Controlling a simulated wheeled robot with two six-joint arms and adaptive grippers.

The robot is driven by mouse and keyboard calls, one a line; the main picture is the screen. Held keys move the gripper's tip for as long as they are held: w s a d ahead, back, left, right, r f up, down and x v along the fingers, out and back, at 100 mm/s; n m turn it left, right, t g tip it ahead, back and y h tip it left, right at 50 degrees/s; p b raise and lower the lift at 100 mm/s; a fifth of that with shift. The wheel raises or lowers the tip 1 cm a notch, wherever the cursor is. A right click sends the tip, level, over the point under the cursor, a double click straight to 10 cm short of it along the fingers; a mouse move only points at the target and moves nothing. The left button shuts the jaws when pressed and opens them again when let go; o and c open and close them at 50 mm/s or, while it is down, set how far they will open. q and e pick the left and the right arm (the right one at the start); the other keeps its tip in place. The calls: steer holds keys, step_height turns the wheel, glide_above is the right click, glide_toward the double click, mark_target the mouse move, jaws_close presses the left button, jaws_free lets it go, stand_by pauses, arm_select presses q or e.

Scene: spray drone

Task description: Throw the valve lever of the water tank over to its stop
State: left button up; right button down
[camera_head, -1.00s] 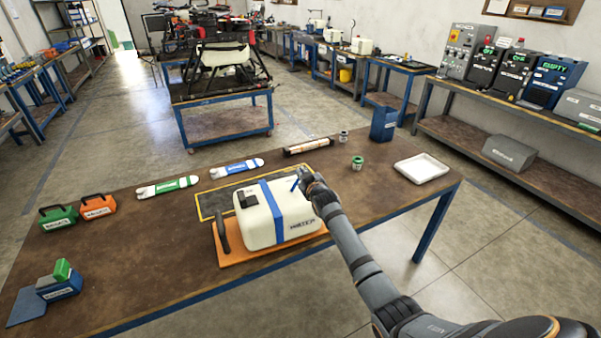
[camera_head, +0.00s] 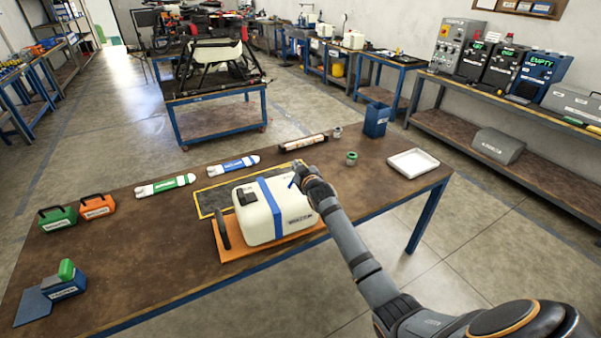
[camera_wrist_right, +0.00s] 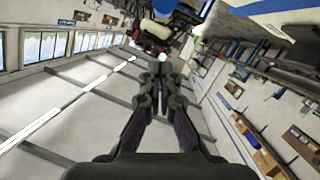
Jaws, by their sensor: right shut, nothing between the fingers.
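The water tank (camera_head: 254,217) is a cream box with a blue strap and a dark cap, lying on an orange base plate (camera_head: 250,249) at the front of the brown table. Its blue valve lever (camera_head: 292,181) shows as a short bar at the tank's right back corner. My right gripper (camera_head: 299,168) is beside the lever; I cannot tell whether they touch. In the right wrist view its fingers (camera_wrist_right: 161,72) are together with nothing between them. My left gripper is not in view.
A white tray (camera_head: 414,164), a blue bin (camera_head: 376,121) and a green-topped jar (camera_head: 351,158) stand right of the tank. Green and orange cases sit at the left. The table's left middle is clear.

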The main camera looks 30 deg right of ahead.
steer(key=d+b+v, duration=0.1)
steer(key=v, duration=0.6)
steer(key=shift+a, duration=0.35)
steer(key=shift+d, duration=0.1)
